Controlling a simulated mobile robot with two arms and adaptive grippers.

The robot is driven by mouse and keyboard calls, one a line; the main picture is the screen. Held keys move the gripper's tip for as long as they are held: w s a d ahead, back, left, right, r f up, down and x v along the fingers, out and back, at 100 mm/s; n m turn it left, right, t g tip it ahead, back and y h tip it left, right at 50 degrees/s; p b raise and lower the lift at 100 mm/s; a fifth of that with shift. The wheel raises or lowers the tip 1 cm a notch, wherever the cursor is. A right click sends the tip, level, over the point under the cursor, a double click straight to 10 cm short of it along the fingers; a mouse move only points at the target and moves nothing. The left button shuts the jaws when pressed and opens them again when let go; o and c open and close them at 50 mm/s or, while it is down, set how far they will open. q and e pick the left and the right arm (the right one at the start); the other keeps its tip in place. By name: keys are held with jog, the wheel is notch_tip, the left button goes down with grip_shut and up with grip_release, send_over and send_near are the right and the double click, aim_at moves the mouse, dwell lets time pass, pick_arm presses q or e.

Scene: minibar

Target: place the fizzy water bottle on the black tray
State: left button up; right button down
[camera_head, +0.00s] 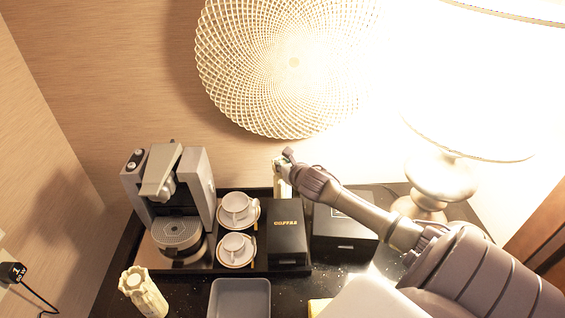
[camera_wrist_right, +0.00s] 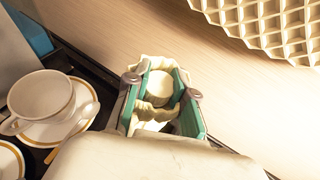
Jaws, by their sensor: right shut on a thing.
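My right gripper (camera_head: 286,160) reaches in from the right over the back of the counter. It is shut on a pale, cream-coloured bottle (camera_head: 281,181), mostly hidden by the gripper in the head view. In the right wrist view the bottle's round pale top (camera_wrist_right: 161,90) sits between the teal finger pads of the gripper (camera_wrist_right: 162,97). The black tray (camera_head: 262,192) lies below, and the bottle is at its back edge, behind the coffee box. I cannot tell whether the bottle touches the tray. My left gripper is not in view.
The tray holds a coffee machine (camera_head: 178,195), two white cups (camera_head: 236,205) on saucers and a black coffee box (camera_head: 287,228). A black box (camera_head: 343,236) and a lamp (camera_head: 440,185) stand right. A cream ridged object (camera_head: 143,292) and grey bin (camera_head: 240,297) are in front.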

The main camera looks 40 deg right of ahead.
jog(key=c, duration=1)
grip_release()
jog(key=shift+s, duration=0.15)
jog(key=b+v, duration=0.2)
jog(key=v, duration=1)
